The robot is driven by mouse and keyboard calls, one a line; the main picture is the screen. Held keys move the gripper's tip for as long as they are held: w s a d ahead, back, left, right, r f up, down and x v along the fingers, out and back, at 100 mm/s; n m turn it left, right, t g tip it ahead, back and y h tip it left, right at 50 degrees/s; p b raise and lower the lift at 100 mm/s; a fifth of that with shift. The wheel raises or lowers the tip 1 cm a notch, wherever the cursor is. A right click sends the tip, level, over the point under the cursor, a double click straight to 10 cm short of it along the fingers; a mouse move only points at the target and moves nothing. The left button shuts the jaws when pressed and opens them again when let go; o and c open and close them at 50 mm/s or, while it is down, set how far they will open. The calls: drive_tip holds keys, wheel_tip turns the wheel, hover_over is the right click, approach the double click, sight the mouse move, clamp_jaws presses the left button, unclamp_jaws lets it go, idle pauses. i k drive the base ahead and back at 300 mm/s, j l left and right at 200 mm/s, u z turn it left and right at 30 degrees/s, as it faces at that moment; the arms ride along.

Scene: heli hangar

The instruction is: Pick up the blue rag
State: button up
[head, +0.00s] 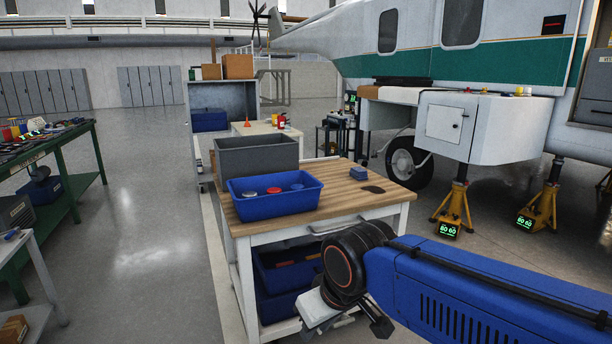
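A small blue item that looks like the folded blue rag (357,173) lies on the wooden top of the workbench (340,202), toward its back right. It is too small to make out cloth detail. My gripper (349,318) is at the lower middle of the head view, in front of the bench and below its top. It is well apart from the blue item. My wrist partly hides it, and whether its fingers are open or shut does not show clearly.
A blue bin (274,208) with several round items and a grey crate (254,158) stand on the bench's left side. A dark flat patch (373,189) lies near the blue item. Yellow jacks (455,205) stand right. Open floor (150,230) lies left.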

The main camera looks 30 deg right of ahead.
sight(360, 174)
drive_tip(key=z, duration=1.15)
